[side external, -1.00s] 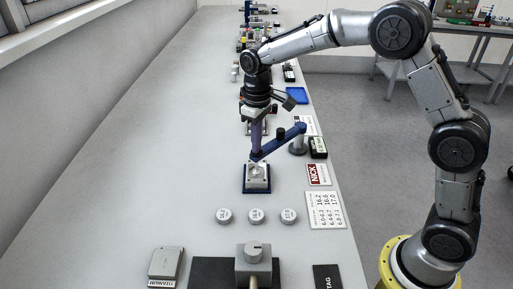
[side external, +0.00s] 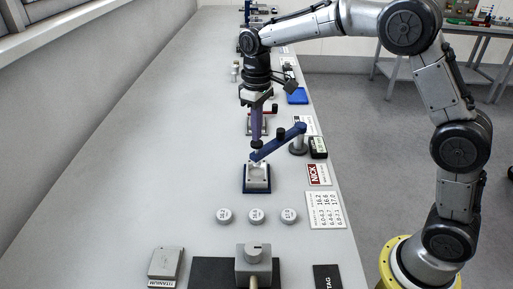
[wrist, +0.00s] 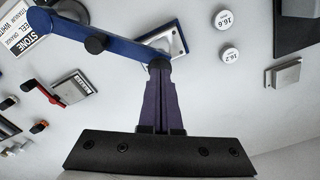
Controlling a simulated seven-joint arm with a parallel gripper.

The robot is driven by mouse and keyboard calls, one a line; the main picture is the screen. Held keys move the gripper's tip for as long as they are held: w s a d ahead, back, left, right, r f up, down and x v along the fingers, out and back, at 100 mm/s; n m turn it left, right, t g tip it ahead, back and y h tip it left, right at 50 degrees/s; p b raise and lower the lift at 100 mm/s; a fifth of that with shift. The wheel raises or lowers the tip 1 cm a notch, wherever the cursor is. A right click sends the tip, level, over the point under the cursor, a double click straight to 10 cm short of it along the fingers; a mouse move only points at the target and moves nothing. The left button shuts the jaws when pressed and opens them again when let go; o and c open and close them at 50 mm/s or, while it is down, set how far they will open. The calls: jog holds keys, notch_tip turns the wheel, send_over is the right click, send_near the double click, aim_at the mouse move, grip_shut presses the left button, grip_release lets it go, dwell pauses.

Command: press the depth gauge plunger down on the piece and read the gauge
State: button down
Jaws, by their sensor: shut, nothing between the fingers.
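The depth gauge has a blue arm (side external: 279,142) reaching left from a grey post (side external: 298,147).
A small black display box (side external: 318,147) stands right of the post; its reading is too small to make out. Several white discs (side external: 257,215) and a printed card (side external: 325,210) lie nearer the camera. A red-based fixture (side external: 262,122) stands behind.

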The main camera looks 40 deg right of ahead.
jog(key=shift+r, duration=2.2)
jog(key=shift+r, duration=0.3)
jog(key=s+d+r+m+t, duration=0.1)
jog(key=s+d+r+t, duration=0.2)
jog(key=s+r, duration=0.95)
jog(key=s+f+m+t, duration=0.1)
jog(key=s+f, duration=0.5)
jog(key=s, duration=0.2)
jog(key=s+d+f+m+t, duration=0.1)
jog(key=s+f, duration=0.4)
jog(key=s, duration=0.4)
jog(key=shift+f+t, duration=0.3)
jog(key=shift+f, duration=0.05)
